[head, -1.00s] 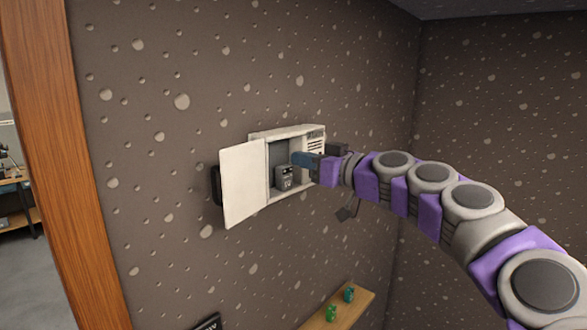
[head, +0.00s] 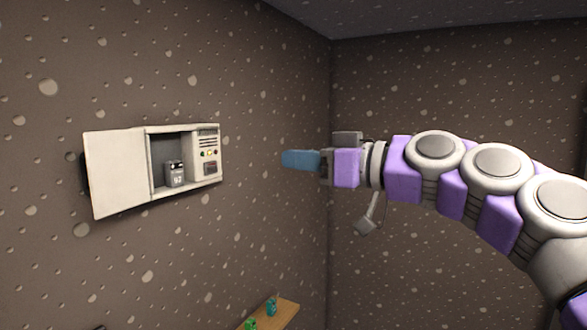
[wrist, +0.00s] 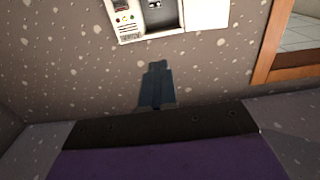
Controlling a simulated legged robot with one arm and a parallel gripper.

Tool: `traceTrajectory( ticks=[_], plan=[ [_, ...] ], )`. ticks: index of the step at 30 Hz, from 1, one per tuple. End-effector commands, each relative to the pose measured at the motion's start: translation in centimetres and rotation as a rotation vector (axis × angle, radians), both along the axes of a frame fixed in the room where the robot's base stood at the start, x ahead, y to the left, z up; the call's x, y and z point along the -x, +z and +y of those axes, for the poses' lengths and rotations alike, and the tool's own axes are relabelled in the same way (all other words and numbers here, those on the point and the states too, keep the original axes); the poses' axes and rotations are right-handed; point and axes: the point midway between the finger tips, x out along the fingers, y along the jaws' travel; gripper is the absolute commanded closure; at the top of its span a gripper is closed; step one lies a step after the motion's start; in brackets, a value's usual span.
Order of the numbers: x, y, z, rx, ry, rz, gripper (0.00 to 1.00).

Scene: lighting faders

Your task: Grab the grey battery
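The grey battery (head: 175,174) stands upright in the open compartment of the white wall box (head: 207,166). It has a dark top and pale markings on its front. My gripper (head: 284,159), with blue fingers, is in the air to the right of the box, well apart from the battery. No gap shows between the fingers and nothing is held. In the wrist view the fingers (wrist: 157,66) point towards the wall, and the box (wrist: 128,22) is at the top edge, where the compartment is cut off.
The box's door (head: 118,172) is swung open to the left. A panel with knobs and slots is right of the compartment. A wooden shelf (head: 285,313) with small green and teal things is low on the wall. Air between gripper and box is clear.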

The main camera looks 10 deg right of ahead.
Motion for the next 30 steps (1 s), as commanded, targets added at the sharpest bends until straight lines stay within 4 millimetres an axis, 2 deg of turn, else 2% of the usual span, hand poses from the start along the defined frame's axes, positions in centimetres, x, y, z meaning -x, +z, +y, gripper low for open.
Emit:
traceTrajectory(
  ticks=[6,15,30],
  plan=[
    [0.8,0.0,-0.8,-0.001,-0.002,0.000,1.00],
    [0.8,0.0,-1.4,-0.006,-0.001,0.001,1.00],
    [0.8,0.0,-1.3,-0.004,0.000,0.001,0.53]
  ],
)
